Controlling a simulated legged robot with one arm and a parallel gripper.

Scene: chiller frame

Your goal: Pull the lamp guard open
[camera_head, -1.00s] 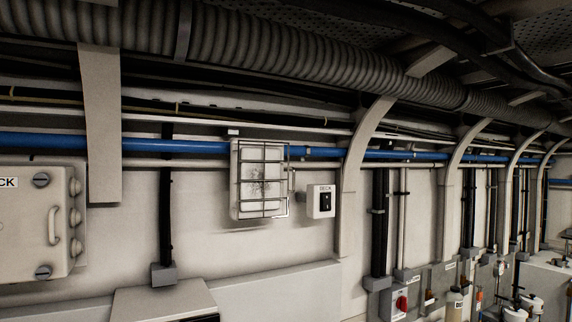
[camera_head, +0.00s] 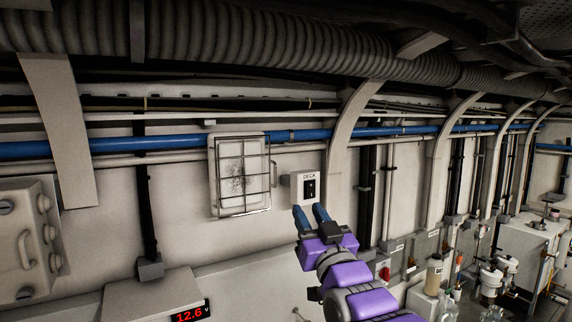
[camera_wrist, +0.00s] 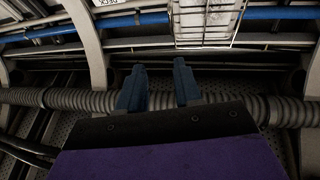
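The lamp guard (camera_head: 245,211) is a thin wire cage in front of a white rectangular lamp (camera_head: 230,177) on the wall, left of centre in the head view. A small wire handle stands out at its right edge. The guard lies close over the lamp face. My gripper (camera_head: 311,212) is below and right of the guard, in front of the DECK switch, with its two blue fingers apart and empty. In the wrist view my gripper (camera_wrist: 159,72) also shows its fingers spread with nothing between them. The guard (camera_wrist: 207,25) shows there at the top, upside down, beyond the fingers.
The white DECK switch box (camera_head: 308,187) is right of the lamp, close behind my fingertips. A blue pipe (camera_head: 180,142) runs along the wall behind the lamp's top. A box with a red display (camera_head: 190,314) stands lower left. The wall below the lamp is clear.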

